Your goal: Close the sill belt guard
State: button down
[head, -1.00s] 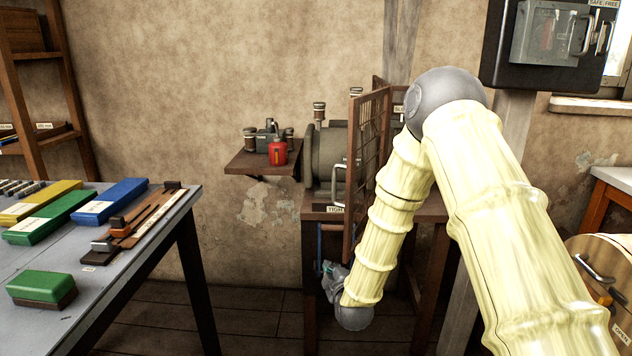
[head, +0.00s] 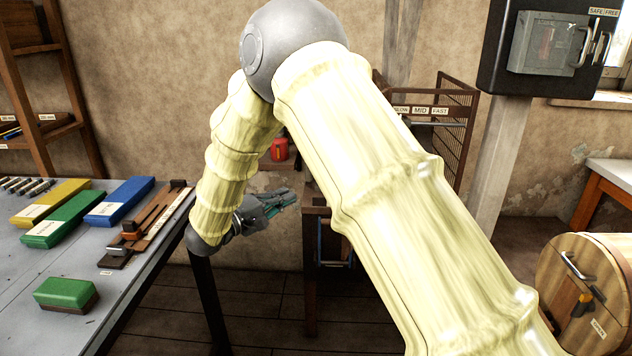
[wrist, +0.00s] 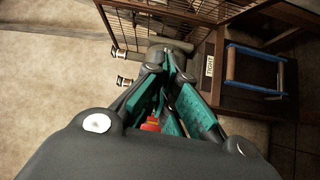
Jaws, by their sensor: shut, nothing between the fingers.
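The belt guard stands at the machine (head: 314,222) as brown wooden framing with wire mesh. In the head view one mesh panel (head: 456,118) shows right of my arm; my arm hides the middle of the machine and any panel behind it. In the wrist view framed mesh (wrist: 150,28) fills the upper middle, beyond my fingertips. Whether it is the swinging leaf or a fixed side, I cannot tell. My gripper (head: 286,197) is shut and empty, left of the machine and pointing right towards it. Its fingers (wrist: 172,58) meet in the wrist view, apart from the mesh.
A red can (head: 279,149) stands on the wall shelf behind my gripper. A grey workbench (head: 150,285) with coloured blocks is close on the left. A blue frame (wrist: 231,68) hangs at the machine. A switch box (head: 495,50) and a wooden drum (head: 560,285) stand right.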

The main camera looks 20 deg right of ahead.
jog(key=s+a+r+g, duration=0.2)
jog(key=s+a, duration=0.1)
jog(key=d+p, duration=0.1)
jog(key=d, duration=1)
jog(key=shift+w+m+h, duration=0.2)
jog(key=shift+m+h, duration=0.1)
jog(key=shift+h, duration=0.1)
jog(key=shift+d+r+p, duration=0.1)
jog(key=shift+p, duration=0.25)
